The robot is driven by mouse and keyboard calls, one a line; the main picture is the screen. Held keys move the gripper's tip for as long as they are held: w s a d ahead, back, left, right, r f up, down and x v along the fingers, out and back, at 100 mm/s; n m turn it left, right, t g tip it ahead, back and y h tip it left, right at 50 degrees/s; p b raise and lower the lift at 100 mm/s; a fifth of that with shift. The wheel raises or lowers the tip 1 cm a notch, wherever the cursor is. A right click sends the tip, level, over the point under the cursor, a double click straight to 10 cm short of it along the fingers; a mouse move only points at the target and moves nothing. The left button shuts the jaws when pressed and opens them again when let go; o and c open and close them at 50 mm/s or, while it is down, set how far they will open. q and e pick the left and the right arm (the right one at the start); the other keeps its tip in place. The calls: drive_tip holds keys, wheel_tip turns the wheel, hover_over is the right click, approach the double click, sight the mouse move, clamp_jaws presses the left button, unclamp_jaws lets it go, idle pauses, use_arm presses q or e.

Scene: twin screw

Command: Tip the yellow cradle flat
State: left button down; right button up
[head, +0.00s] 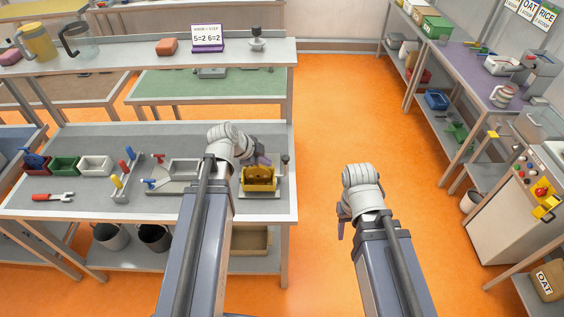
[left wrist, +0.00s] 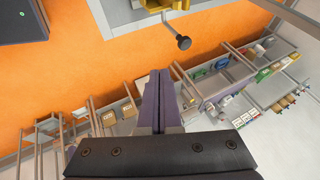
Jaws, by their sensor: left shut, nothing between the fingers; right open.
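The yellow cradle (head: 259,178) stands on a tan base plate near the right end of the grey workbench. Its tilt is hard to tell. A crank with a black knob (head: 285,159) is at its right side. The cradle's edge (left wrist: 170,4) and the knob (left wrist: 184,42) show at the top of the left wrist view. My left gripper (head: 264,160) is by the cradle's far side. In the left wrist view its purple fingers (left wrist: 160,82) are together and empty, apart from the knob. My right gripper (head: 341,226) is over the floor, right of the bench, mostly hidden by its own wrist.
Buckets (head: 153,238) stand on the lower shelf. The orange floor right of the bench is clear.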

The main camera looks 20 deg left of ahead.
use_arm(q)
drive_tip(key=shift+f, duration=0.1)
drive_tip(key=w+d+f+b, duration=0.2)
drive_tip(key=w+f+b, duration=0.6)
drive_tip(key=shift+w+d+f+b, duration=0.3)
drive_tip(key=shift+w+b, duration=0.1)
idle(0.4)
